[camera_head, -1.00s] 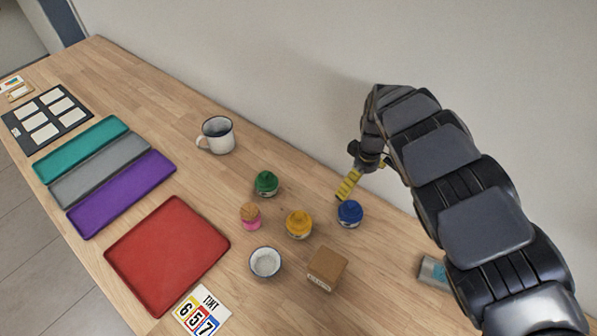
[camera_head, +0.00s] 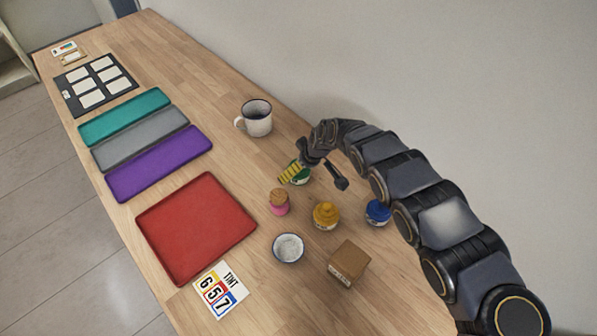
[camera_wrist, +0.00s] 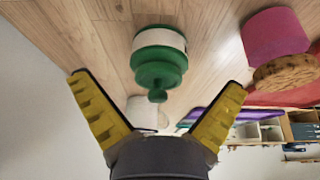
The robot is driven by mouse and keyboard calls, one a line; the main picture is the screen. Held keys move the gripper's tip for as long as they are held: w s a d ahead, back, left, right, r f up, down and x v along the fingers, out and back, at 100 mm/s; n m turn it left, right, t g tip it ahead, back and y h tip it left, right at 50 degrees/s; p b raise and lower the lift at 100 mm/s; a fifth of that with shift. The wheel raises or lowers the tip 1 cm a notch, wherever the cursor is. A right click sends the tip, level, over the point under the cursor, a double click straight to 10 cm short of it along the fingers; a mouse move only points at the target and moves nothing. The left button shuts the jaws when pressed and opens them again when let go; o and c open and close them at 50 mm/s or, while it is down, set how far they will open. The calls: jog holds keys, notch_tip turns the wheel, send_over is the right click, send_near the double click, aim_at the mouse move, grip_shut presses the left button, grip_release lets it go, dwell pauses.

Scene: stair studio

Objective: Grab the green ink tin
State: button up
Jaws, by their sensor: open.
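The green ink tin (camera_wrist: 158,62) stands on the wooden table, with a white band and a stepped green lid with a knob. In the wrist view it lies ahead of my open gripper (camera_wrist: 160,100), roughly centred between the yellow fingers and apart from them. In the head view my gripper (camera_head: 312,178) is at the tin (camera_head: 301,176), and the fingers partly hide it. Nothing is held.
A pink jar with a cork lid (camera_head: 279,202) stands close to the green tin. The yellow tin (camera_head: 326,215), blue tin (camera_head: 377,212), white bowl (camera_head: 288,248) and brown box (camera_head: 348,263) are nearby. A mug (camera_head: 257,118) stands behind; a red tray (camera_head: 196,228) lies left.

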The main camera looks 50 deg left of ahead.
jog(key=shift+x, duration=1.6)
jog(key=shift+c, duration=0.4)
jog(key=c, duration=1.1)
jog(key=shift+r, duration=0.1)
